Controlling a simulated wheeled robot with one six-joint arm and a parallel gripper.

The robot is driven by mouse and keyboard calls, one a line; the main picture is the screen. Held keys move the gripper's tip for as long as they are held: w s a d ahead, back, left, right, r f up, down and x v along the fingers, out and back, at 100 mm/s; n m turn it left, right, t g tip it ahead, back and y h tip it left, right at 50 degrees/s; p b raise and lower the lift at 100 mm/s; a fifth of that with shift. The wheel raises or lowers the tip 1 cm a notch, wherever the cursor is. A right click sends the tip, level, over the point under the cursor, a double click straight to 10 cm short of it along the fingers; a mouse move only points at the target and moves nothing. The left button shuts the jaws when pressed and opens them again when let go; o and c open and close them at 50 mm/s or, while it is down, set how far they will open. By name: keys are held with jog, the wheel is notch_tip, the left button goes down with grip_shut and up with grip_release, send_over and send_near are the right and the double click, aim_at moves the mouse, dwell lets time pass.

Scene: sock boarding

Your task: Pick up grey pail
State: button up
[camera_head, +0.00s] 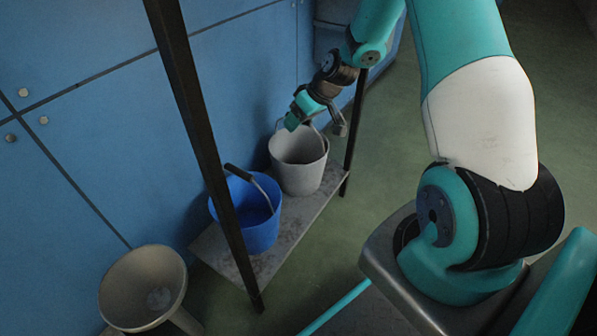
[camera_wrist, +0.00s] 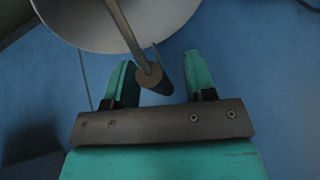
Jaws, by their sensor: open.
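The grey pail (camera_head: 300,178) stands upright at the far end of a low shelf in the head view. Its pale round shape (camera_wrist: 82,22) fills the top of the wrist view, cut off by the frame edge. My gripper (camera_head: 316,117) is just above the pail's rim, pointing down, its fingers apart. In the wrist view my gripper (camera_wrist: 158,66) has its two teal fingers spread, with the end of the handle's dark grip (camera_wrist: 163,82) showing between them. I cannot tell whether either finger touches the handle.
A blue pail (camera_head: 262,232) with a raised handle stands beside the grey pail on the shelf (camera_head: 222,258). Dark posts (camera_head: 205,150) rise from the shelf. A blue panelled wall (camera_head: 90,120) is close behind. A beige funnel-like bowl (camera_head: 120,300) is at lower left. Green floor (camera_head: 410,130) is open to the right.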

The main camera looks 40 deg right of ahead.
jog(key=shift+r, duration=0.1)
jog(key=shift+c, duration=0.2)
grip_shut()
dwell(1.1)
